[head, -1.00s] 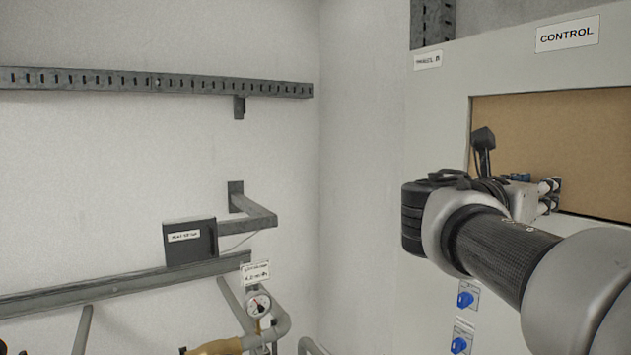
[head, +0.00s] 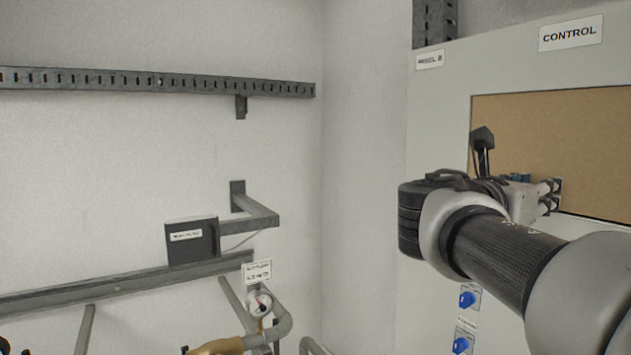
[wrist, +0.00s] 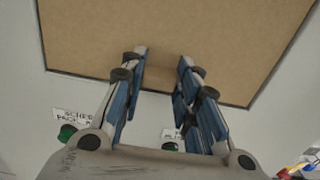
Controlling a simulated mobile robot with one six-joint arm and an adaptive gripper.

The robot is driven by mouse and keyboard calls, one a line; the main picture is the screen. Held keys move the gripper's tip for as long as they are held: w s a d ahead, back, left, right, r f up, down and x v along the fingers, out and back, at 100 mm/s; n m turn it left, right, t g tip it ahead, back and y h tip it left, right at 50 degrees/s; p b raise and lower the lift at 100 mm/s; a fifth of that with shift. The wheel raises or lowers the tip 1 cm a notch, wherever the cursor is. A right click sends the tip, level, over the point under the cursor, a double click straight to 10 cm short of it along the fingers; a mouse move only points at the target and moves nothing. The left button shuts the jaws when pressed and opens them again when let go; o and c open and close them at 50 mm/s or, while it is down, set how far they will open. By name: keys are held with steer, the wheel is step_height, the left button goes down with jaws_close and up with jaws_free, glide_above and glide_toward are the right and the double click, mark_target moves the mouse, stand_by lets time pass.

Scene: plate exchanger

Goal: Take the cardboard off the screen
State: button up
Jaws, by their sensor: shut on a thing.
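The cardboard (head: 560,130) is a brown rectangular sheet on the front of the pale control cabinet, at the right of the head view. It also fills the upper part of the wrist view (wrist: 215,25), with a dark line along its edge. The screen is hidden behind it. My gripper (head: 548,193) is at the cardboard's lower left part in the head view. In the wrist view my gripper (wrist: 163,62) has its two fingertips over the sheet near its lower edge, shut on the cardboard. The exact gripped part is hard to make out.
The cabinet carries a CONTROL label (head: 571,33) above the cardboard and blue knobs (head: 467,299) below it. Green buttons (wrist: 67,133) show below the sheet in the wrist view. A wall bracket (head: 255,215), pipes and a gauge (head: 259,303) stand at the left.

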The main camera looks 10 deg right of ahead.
steer(key=shift+s+a, duration=0.15)
steer(key=shift+a, duration=0.15)
stand_by(0.5)
steer(key=shift+v, duration=0.85)
steer(key=v, duration=1.2)
stand_by(0.8)
